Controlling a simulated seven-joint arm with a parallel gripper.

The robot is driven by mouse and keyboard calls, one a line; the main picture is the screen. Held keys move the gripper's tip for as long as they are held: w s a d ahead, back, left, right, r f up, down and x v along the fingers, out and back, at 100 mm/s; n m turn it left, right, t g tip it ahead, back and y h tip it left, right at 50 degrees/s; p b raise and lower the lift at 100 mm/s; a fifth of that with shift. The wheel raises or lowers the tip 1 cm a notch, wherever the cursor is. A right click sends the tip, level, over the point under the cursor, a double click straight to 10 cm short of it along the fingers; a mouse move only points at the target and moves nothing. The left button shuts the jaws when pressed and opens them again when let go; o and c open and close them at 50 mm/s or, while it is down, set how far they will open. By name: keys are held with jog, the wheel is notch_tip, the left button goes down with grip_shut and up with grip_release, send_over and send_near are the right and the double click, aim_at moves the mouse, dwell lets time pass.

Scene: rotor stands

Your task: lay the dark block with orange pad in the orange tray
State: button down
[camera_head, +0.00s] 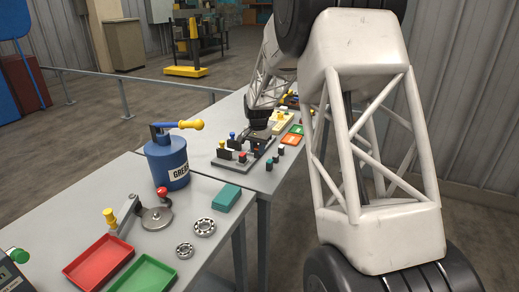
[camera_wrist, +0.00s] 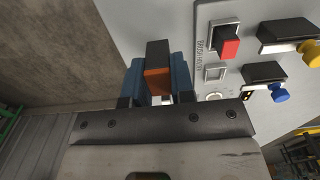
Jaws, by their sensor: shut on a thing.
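In the wrist view, the dark block with orange pad (camera_wrist: 158,76) is between the two blue fingers of my gripper (camera_wrist: 158,65), which is shut on it. The orange pad faces the camera. In the head view, my gripper (camera_head: 257,132) is over the grey fixture plate on the far table; the held block cannot be made out there. The orange tray (camera_head: 296,129) lies on that table to the right of my gripper. It is not seen in the wrist view.
The fixture plate (camera_wrist: 212,80) has a dark block with red pad (camera_wrist: 228,45), and dark clamps with yellow (camera_wrist: 309,53) and blue knobs (camera_wrist: 281,94). Small dark blocks (camera_head: 268,163) stand near the table's right edge.

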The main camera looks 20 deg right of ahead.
jog(key=w+d+f+n, duration=0.1)
jog(key=w+d, duration=0.2)
jog(key=d, duration=0.4)
jog(key=w+d+f+n, duration=0.2)
jog(key=w+d, duration=0.1)
jog(key=d, duration=0.4)
jog(key=w+d+f+n, duration=0.1)
jog(key=w+d, duration=0.2)
jog(key=d, duration=0.4)
jog(key=shift+d+f+n, duration=0.15)
jog(key=shift+n, duration=0.15)
send_over(291, 140)
jog(key=shift+w+d+f, duration=0.15)
jog(key=shift+w+f, duration=0.05)
jog(key=shift+f, duration=0.5)
dwell(0.3)
jog(key=shift+f, duration=0.1)
jog(key=shift+f, duration=1.75)
